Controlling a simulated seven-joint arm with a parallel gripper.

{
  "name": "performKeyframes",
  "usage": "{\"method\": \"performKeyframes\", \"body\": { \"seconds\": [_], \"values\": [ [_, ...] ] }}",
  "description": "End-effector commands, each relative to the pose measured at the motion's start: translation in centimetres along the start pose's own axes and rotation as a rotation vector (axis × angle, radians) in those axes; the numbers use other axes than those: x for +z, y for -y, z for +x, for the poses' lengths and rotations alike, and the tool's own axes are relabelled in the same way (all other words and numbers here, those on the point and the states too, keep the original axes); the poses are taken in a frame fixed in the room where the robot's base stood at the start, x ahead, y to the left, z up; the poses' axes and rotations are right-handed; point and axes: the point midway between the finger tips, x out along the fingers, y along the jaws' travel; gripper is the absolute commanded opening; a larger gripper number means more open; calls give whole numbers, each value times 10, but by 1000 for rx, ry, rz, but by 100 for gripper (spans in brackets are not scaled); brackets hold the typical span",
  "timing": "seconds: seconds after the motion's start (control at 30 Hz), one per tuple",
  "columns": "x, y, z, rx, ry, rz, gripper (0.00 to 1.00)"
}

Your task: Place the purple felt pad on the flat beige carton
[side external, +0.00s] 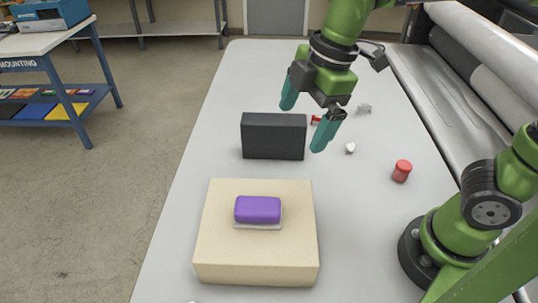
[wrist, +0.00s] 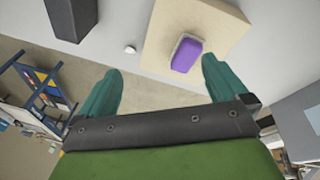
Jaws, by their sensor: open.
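The purple felt pad (side external: 257,209) lies on top of the flat beige carton (side external: 222,248), near the middle of its upper face. A thin pale layer shows under the pad's lower edge. In the wrist view the purple pad (wrist: 186,55) also rests on the beige carton (wrist: 222,22), beyond my fingertips. My gripper (side external: 306,122) is open and empty, raised above the table behind the carton and well apart from the pad. Its two teal fingers are spread wide in the wrist view (wrist: 160,80).
A black box (side external: 273,136) stands behind the carton, close below my gripper. A red jar (side external: 402,171), a small white item (side external: 350,148) and a small grey item (side external: 364,108) are on the table to the right. Rollers of a machine (side external: 470,60) line the right edge. The table left of the carton is clear.

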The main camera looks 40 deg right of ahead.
Motion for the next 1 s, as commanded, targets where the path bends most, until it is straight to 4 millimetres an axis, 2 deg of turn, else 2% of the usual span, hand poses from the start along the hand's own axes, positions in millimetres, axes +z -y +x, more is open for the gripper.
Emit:
{"method": "performKeyframes", "body": {
  "seconds": [0.03,0.2,0.3,0.4,0.5,0.6,1.0],
  "values": [
    [21,0,-8,44,-36,208,100],
    [72,7,-20,145,-196,889,100],
    [94,12,-21,175,-295,1207,100],
    [108,17,-21,187,-374,1430,100],
    [116,19,-21,189,-423,1556,100],
    [118,20,-20,188,-440,1604,100],
    [118,20,-20,186,-439,1603,100]
  ]
}}
